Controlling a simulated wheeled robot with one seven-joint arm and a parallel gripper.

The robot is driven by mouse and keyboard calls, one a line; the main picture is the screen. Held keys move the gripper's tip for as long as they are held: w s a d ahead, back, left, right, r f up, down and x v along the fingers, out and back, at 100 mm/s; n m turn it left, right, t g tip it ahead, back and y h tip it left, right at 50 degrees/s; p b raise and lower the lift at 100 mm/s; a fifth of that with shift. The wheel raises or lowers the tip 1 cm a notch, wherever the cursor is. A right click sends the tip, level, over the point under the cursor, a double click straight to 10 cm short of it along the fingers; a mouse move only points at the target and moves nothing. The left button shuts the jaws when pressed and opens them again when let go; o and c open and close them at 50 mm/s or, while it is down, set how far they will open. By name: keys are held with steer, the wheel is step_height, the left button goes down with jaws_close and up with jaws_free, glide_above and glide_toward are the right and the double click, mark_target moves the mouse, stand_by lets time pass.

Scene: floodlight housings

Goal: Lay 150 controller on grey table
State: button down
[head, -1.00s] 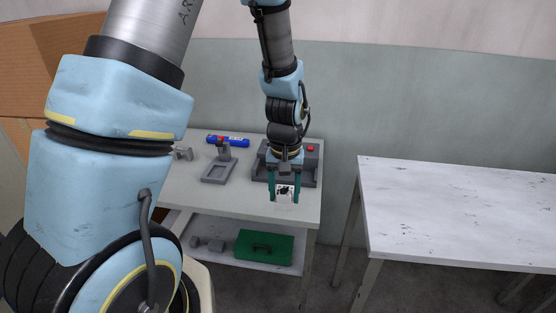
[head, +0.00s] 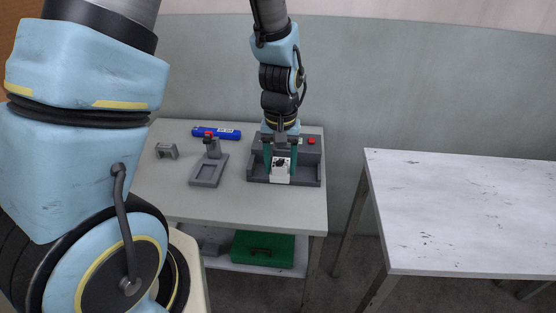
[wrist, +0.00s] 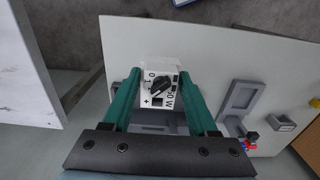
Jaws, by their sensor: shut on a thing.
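The controller (head: 281,171) is a small white block with a black knob. In the wrist view the controller (wrist: 158,87) shows "0 1" and part of a "50 W" marking. My gripper (head: 282,166) is shut on it, with one green finger on each side. In the head view they overlap the front of a grey fixture with a red button (head: 312,176); I cannot tell how high above it they are. The grey table (head: 240,211) at the left carries this fixture. A paler, scuffed table (head: 460,210) stands at the right.
A blue cylinder (head: 222,134), a grey stand with a tray base (head: 207,172) and a small grey bracket (head: 166,151) are on the left table. A green case (head: 264,247) is on its lower shelf. A gap separates the tables. The right table's visible top is clear.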

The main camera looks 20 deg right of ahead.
steer(key=shift+f+b, duration=3.5)
steer(key=shift+f, duration=1.5)
steer(key=shift+f+b, duration=0.95)
steer(key=shift+f, duration=0.55)
steer(key=shift+c, duration=0.5)
jaws_free()
